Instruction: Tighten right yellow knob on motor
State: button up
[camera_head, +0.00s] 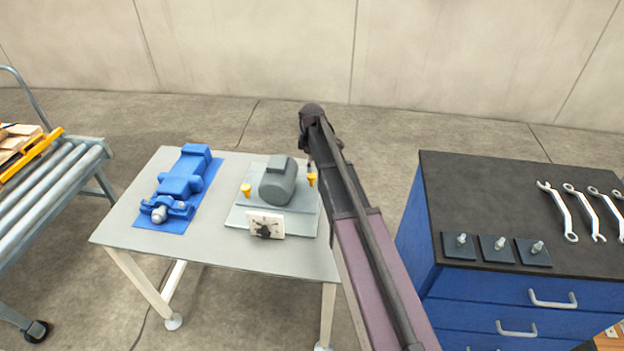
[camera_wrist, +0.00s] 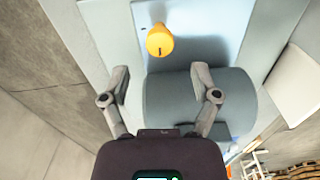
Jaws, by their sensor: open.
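The grey motor (camera_head: 278,183) sits on a light blue-grey base plate (camera_head: 305,222) on the table. The right yellow knob (camera_head: 311,179) stands on the plate just right of the motor, close to my arm; in the wrist view this yellow knob (camera_wrist: 159,40) shows with a dark slot mark. The left yellow knob (camera_head: 246,190) stands on the motor's other side. My gripper (camera_wrist: 160,72) is open and empty, its fingers apart over the motor (camera_wrist: 180,95) in the picture, with the knob beyond the fingertips. No contact shows. In the head view my arm hides most of the gripper.
A white dial card (camera_head: 266,224) stands at the plate's front. A blue vise (camera_head: 181,187) lies left on the grey table (camera_head: 225,255). A blue cabinet (camera_head: 425,215) with wrenches (camera_head: 558,210) and bolts stands right. A roller conveyor (camera_head: 50,185) is at far left.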

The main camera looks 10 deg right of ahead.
aim_at(312, 175)
jog(key=shift+f+b, duration=2.2)
jog(key=shift+f, duration=0.3)
grip_shut()
